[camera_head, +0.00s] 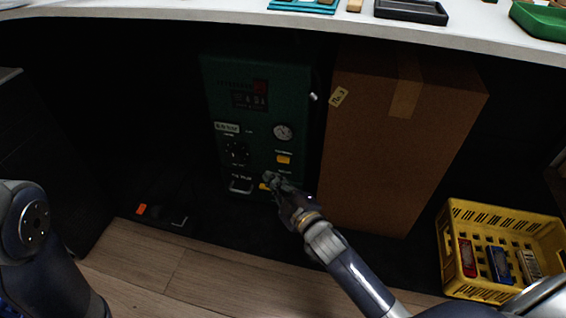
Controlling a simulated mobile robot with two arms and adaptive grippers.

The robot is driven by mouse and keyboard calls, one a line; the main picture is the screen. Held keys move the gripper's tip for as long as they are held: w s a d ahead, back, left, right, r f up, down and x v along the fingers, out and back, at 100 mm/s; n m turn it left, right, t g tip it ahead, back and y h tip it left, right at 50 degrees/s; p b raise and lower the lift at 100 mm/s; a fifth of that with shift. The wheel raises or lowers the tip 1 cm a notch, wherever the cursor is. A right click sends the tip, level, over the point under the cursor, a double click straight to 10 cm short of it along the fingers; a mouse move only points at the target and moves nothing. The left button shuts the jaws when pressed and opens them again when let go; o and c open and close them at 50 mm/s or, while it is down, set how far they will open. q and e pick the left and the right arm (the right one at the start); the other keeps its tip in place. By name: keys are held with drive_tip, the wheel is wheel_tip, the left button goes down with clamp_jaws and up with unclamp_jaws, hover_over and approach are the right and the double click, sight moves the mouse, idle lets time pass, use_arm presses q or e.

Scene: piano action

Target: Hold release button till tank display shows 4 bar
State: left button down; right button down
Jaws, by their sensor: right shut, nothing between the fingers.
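A dark green tank unit (262,104) stands under the table, left of a tall cardboard box. Its dark display (249,101) is near the top; the digits are too small and dim to read. A round gauge (283,132) sits on its right side. A yellow button (283,159) is below the gauge, and a second yellow button (265,186) is lower, partly hidden by my gripper. My right gripper (270,178) is shut and empty, its fingertips at the lower yellow button. I cannot tell whether they press it. My left gripper is out of view.
The cardboard box (390,150) stands close to the right of the unit. A yellow crate (450,240) with several small packs is at the right. A dark item with an orange part (142,210) lies at the left. The white tabletop (200,12) overhangs above.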

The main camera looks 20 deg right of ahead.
sight(283, 160)
drive_tip(key=shift+w+d, duration=0.6)
drive_tip(key=shift+w, duration=0.25)
drive_tip(key=shift+w+d, duration=0.55)
drive_tip(key=shift+w, duration=0.3)
drive_tip(key=shift+w+d+p, duration=0.25)
drive_tip(key=shift+w+p, duration=0.1)
idle(0.4)
drive_tip(key=shift+w+d, duration=0.3)
drive_tip(key=shift+w, duration=0.1)
idle(5.2)
